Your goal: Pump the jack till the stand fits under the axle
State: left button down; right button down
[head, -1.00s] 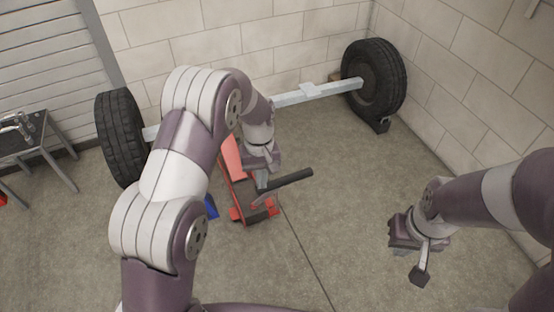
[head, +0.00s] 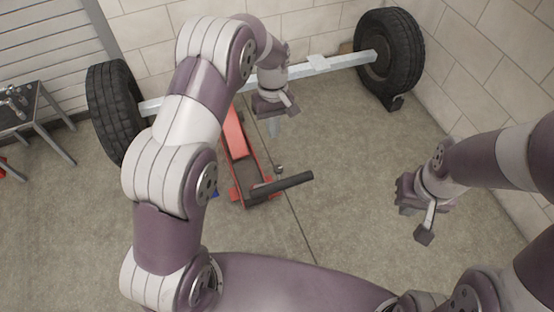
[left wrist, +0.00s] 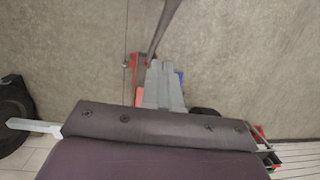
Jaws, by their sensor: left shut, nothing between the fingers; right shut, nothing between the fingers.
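The red floor jack (head: 234,135) lies on the floor, its far end toward the grey axle (head: 333,62). Its handle, with a black grip (head: 283,185), points toward me and right. A blue piece (head: 214,193), perhaps the stand, barely shows beside the jack, mostly hidden behind my arm; blue also shows in the left wrist view (left wrist: 180,77). My left gripper (head: 272,127) is shut and empty, right of the jack and beyond the black grip, apart from it. Its fingers (left wrist: 163,88) point downward. My right gripper (head: 407,210) is shut and empty over bare floor at the right.
Black tyres stand at the axle's left end (head: 115,115) and right end (head: 390,58). A dark wedge (head: 394,102) sits by the right tyre. A metal table (head: 35,110) is at the left. The floor in the middle and right is clear.

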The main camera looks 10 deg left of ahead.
pick_arm(q)
jog(key=s+f, duration=0.1)
jog(key=f, duration=0.2)
jog(key=s+d+f, duration=0.1)
jog(key=s+f, duration=0.1)
jog(key=f, duration=0.2)
jog(key=s+f+b, duration=0.1)
jog(key=f, duration=0.3)
jog(key=shift+s+d, duration=0.2)
jog(key=shift+s, duration=0.2)
jog(key=shift+s+d+f, duration=0.15)
jog(key=shift+s, duration=0.25)
jog(key=shift+f, duration=0.1)
